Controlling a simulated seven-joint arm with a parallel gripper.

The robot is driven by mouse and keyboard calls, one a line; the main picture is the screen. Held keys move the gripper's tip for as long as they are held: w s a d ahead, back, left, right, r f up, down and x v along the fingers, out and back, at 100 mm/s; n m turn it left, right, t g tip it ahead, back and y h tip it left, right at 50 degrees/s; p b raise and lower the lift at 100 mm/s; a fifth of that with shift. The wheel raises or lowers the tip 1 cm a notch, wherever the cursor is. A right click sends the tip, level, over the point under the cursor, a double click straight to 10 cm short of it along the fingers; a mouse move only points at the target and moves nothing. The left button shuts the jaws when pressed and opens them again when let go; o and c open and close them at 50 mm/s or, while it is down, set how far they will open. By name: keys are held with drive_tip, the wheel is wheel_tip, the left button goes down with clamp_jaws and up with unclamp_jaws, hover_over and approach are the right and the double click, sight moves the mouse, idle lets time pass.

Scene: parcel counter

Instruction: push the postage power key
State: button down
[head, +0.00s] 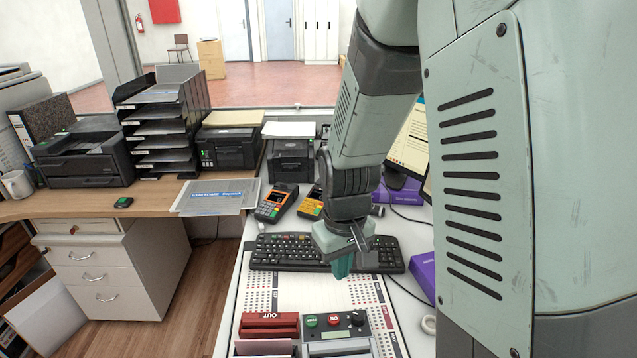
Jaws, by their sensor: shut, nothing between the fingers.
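A small grey panel (345,334) stands at the bottom of the head view. It carries a green button (311,321), a red button (334,320) and a black knob (357,317). The button labels are too small to read surely, so I cannot tell which one is the postage power key. My gripper (342,268) is shut and empty. In the picture it shows above the panel, apart from it, in front of the black keyboard (285,250) and covering part of it. The height of the fingertips is hard to judge.
A red stamp rack (269,326) marked OUT stands left of the panel. Two card terminals (276,202) (311,203) lie behind the keyboard. The printed mat (314,289) between keyboard and panel is clear.

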hover_over(334, 319)
wheel_tip(334, 319, down, 5)
drive_tip(key=shift+n+g, duration=0.3)
drive_tip(key=shift+f, duration=3.8)
drive_tip(key=shift+f, duration=0.7)
drive_tip(key=shift+r, duration=0.75)
drive_tip(key=shift+w+r, duration=0.15)
drive_tip(key=shift+r, duration=2.2)
